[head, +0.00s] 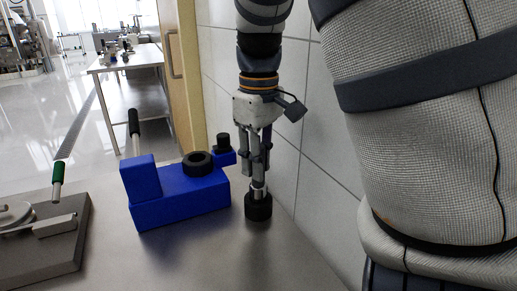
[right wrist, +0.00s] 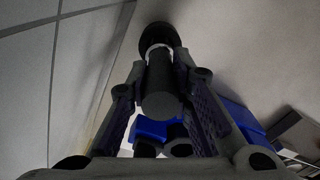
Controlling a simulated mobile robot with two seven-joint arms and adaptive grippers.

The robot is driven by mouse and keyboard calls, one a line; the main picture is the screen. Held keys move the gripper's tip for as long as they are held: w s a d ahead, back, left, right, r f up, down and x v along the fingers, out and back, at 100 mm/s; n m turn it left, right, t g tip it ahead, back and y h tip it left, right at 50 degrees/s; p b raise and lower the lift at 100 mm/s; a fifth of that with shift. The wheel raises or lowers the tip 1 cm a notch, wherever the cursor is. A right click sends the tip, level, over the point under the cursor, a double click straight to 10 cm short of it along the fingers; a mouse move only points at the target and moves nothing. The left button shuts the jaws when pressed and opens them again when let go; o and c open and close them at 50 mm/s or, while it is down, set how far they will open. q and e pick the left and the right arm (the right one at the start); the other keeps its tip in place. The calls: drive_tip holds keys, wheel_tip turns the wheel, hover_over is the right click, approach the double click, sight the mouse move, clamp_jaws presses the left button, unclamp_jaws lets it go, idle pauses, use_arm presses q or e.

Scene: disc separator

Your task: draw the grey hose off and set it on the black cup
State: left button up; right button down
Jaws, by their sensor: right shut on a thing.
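My right gripper (head: 258,170) points down beside the wall and is shut on the grey hose. The hose (right wrist: 162,88) shows in the right wrist view as a dark grey cylinder between the two fingers. Its light-coloured end (head: 259,191) is at the mouth of the black cup (head: 258,208), which stands upright on the table. The cup also shows beyond the hose in the right wrist view (right wrist: 158,36). Hose and cup are in line; I cannot tell how far the end sits in the cup. My left gripper is not in view.
A blue device (head: 180,208) with a black ring (head: 198,163) and a black knob (head: 223,143) stands left of the cup. A grey plate with a green-ended lever (head: 57,180) is at the far left. The tiled wall (head: 318,150) is close on the right. The front table is clear.

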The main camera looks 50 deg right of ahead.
drive_tip(key=shift+f, duration=1)
drive_tip(key=c, duration=1.3)
unclamp_jaws()
drive_tip(key=shift+c, duration=0.2)
wheel_tip(320, 180, up, 16)
